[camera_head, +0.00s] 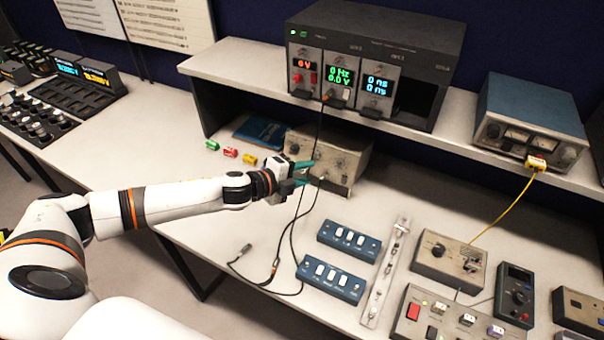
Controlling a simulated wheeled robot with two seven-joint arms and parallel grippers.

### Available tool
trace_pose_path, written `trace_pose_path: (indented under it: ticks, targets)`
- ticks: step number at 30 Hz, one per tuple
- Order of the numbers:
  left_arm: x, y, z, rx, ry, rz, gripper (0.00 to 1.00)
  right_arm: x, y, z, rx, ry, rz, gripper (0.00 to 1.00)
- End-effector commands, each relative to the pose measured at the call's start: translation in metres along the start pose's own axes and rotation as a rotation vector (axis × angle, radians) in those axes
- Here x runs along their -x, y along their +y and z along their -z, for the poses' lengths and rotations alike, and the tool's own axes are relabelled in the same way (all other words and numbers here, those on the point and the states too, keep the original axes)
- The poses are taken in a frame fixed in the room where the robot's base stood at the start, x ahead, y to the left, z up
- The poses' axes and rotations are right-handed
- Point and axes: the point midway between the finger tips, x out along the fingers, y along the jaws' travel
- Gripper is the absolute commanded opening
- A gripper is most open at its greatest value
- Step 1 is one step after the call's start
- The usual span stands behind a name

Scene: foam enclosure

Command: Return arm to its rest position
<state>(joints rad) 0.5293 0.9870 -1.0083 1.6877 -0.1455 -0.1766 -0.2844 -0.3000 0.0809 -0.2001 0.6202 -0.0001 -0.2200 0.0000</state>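My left arm (170,204) comes in from the left and reaches across the workbench. My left gripper (303,174) has teal fingers, which stand apart, with nothing clearly seen between them. It is in front of the beige instrument box (338,163) under the shelf and covers part of its front. A black cable (315,140) hangs from the rack unit above and passes close to the fingertips; whether it touches them I cannot tell. My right gripper is not in view.
The rack unit (375,30) with lit displays stands on the shelf (240,70). Blue switch boxes (349,240), a metal strip (383,277), a beige control box (450,258) and a handheld meter (514,290) lie at the right front.

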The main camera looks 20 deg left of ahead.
Motion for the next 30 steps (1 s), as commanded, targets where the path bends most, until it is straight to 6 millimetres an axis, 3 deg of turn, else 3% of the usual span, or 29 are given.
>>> trace_pose_path:
  ticks: [11, 14, 18, 21, 24, 30]
  targets:
    - [-0.001, -0.002, -0.006, 0.017, 0.001, 0.001, 0.40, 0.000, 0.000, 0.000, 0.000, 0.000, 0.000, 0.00]
    - [-0.004, -0.011, -0.031, 0.099, 0.008, 0.005, 0.40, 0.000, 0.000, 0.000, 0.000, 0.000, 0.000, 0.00]
    - [0.000, -0.032, -0.090, 0.349, 0.068, 0.033, 0.40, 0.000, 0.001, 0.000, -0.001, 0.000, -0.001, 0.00]
    - [0.018, -0.048, -0.124, 0.584, 0.154, 0.078, 0.40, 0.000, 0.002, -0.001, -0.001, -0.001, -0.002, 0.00]
    - [0.047, -0.067, -0.144, 0.819, 0.269, 0.143, 0.40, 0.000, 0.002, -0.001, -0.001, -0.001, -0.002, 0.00]
    - [0.111, -0.107, -0.157, 1.165, 0.507, 0.278, 0.40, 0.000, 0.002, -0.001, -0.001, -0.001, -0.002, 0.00]
